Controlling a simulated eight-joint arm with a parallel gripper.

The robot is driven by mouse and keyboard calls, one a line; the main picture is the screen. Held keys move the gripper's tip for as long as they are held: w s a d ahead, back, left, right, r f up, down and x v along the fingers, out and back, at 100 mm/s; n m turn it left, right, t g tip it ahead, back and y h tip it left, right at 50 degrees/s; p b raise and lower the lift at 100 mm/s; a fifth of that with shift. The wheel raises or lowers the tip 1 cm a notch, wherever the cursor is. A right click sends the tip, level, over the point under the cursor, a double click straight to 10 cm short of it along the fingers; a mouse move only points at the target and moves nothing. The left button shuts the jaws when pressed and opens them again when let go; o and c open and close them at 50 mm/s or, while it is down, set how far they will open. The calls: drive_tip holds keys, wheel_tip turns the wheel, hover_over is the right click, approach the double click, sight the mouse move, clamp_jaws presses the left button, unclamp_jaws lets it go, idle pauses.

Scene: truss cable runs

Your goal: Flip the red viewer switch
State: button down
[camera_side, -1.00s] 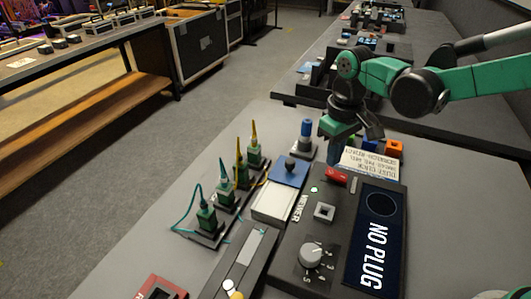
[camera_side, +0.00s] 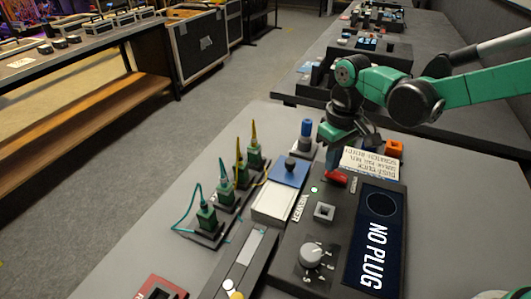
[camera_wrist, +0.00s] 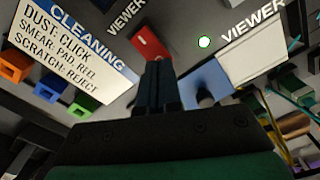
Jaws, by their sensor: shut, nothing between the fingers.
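The red viewer switch (camera_side: 338,177) sits at the top edge of the dark viewer unit (camera_side: 285,262). It also shows in the wrist view (camera_wrist: 149,42) as a red block. My gripper (camera_side: 331,168) is shut and empty. It points down, with its tips at the switch in the side view. In the wrist view my gripper's closed fingertips (camera_wrist: 157,66) are right at the switch's near end; I cannot tell whether they touch. The viewer screen (camera_side: 375,240) reads "NO PLUG".
A cleaning card (camera_side: 370,162) stands close to the right of my gripper, with an orange block (camera_side: 394,148) behind it. A blue-and-white box (camera_side: 289,172) and several green connectors on stands (camera_side: 207,217) are to the left.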

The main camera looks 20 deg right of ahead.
drive_tip(key=shift+f, duration=0.55)
drive_tip(key=shift+r, duration=3.5)
drive_tip(key=shift+s+d+r, duration=0.15)
drive_tip(key=shift+s, duration=0.05)
drive_tip(key=s+d+r+m+t, duration=0.1)
drive_tip(key=s+d+m+t, duration=0.2)
drive_tip(key=s+d+t, duration=0.4)
drive_tip(key=shift+s, duration=0.85)
